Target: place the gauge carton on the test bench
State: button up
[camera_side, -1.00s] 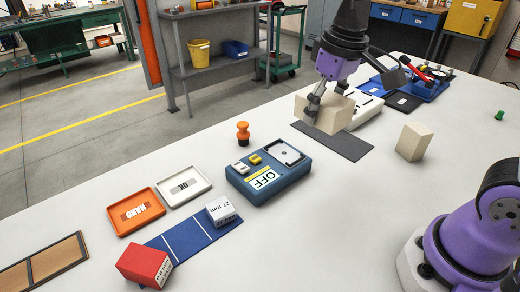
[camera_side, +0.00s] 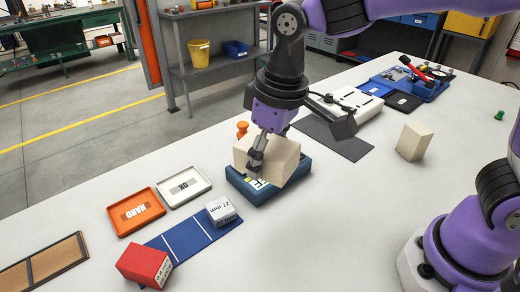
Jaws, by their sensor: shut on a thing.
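My gripper (camera_side: 256,152) is shut on a plain cream carton, the gauge carton (camera_side: 282,160), with a finger across its near face. The carton is slightly tilted. It is over the blue unit with the OFF label, which I take as the test bench (camera_side: 243,190). The carton hides most of the unit's top, including its buttons and pale plate; the front edge and part of the label show. I cannot tell whether carton and unit touch.
An orange knob (camera_side: 242,129) stands just behind the carton. Orange (camera_side: 135,211) and white (camera_side: 184,187) trays lie left. A white block (camera_side: 221,211) and red block (camera_side: 144,264) are on a blue strip. Another cream block (camera_side: 414,141) stands right.

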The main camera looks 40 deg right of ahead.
aim_at(232, 290)
jog(key=s+a+f+n, duration=0.1)
jog(key=s+a+f, duration=0.1)
jog(key=a, duration=0.4)
jog(key=s+a+f+n, duration=0.1)
jog(key=s+a+n, duration=0.1)
jog(key=s+a, duration=0.2)
jog(key=a, duration=0.2)
jog(key=shift+s+a+f, duration=0.3)
jog(key=shift+s+f, duration=0.05)
jog(key=shift+f, duration=0.05)
jog(key=shift+f, duration=0.1)
notch_tip(232, 290, down, 9)
jog(key=shift+f, duration=0.2)
jog(key=shift+f, duration=0.1)
jog(key=shift+f, duration=0.25)
jog(key=o, duration=1.3)
jog(key=shift+f, duration=0.1)
jog(key=shift+o, duration=0.2)
